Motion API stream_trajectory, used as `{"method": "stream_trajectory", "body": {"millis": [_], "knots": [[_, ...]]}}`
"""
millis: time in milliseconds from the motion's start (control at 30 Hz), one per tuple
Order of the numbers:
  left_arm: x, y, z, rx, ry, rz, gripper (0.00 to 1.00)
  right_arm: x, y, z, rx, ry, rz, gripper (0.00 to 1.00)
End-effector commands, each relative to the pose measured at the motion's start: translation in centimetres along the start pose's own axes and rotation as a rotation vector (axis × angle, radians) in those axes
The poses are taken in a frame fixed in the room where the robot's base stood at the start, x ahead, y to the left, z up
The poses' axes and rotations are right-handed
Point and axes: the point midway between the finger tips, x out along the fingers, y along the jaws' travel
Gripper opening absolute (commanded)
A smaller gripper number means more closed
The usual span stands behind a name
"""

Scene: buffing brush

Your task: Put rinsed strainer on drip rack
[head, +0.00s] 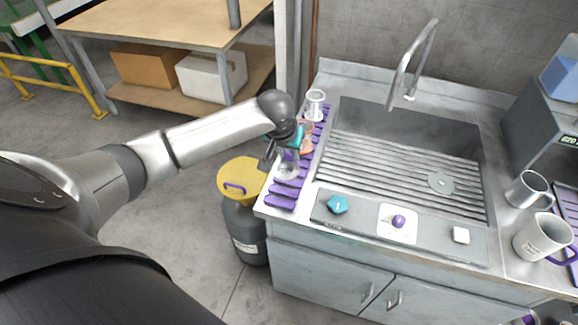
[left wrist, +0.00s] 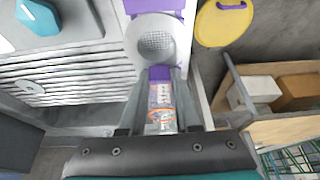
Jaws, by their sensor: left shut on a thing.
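The strainer (head: 288,170) is a pale round cup with a mesh bottom, seen from above in the left wrist view (left wrist: 157,43). My left gripper (head: 286,154) is over the drip rack, its fingers on both sides of a narrow purple part that seems to be the strainer's handle (left wrist: 160,74). The drip rack (head: 281,202) is a row of purple slats along the sink's left side. The strainer is over its near part; I cannot tell whether it touches the slats. My right gripper is not in view.
A metal cup (head: 315,104) stands at the rack's far end, with reddish items (head: 307,148) beside the gripper. The sink (head: 400,160) is to the right. A teal piece (head: 337,204) and a purple knob (head: 399,221) are on its front ledge. Mugs (head: 541,237) stand far right.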

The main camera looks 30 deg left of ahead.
Motion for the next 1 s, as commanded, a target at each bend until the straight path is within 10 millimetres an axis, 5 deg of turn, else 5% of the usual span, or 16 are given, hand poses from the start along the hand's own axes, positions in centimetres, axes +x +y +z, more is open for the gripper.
{"method": "stream_trajectory", "body": {"millis": [400, 800, 833, 1000], "knots": [[4.5, 0.0, 1.9, 0.0, -0.001, 0.0, 0.0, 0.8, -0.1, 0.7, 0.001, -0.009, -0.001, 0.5], [4.9, 0.0, 2.1, 0.0, 0.0, 0.0, 0.0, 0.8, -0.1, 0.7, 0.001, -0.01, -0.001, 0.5], [4.9, 0.0, 2.1, 0.0, 0.0, 0.0, 0.32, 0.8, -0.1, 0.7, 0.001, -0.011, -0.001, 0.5], [4.9, 0.0, 2.0, 0.0, 0.0, 0.0, 0.51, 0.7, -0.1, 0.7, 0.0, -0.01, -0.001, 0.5]]}}
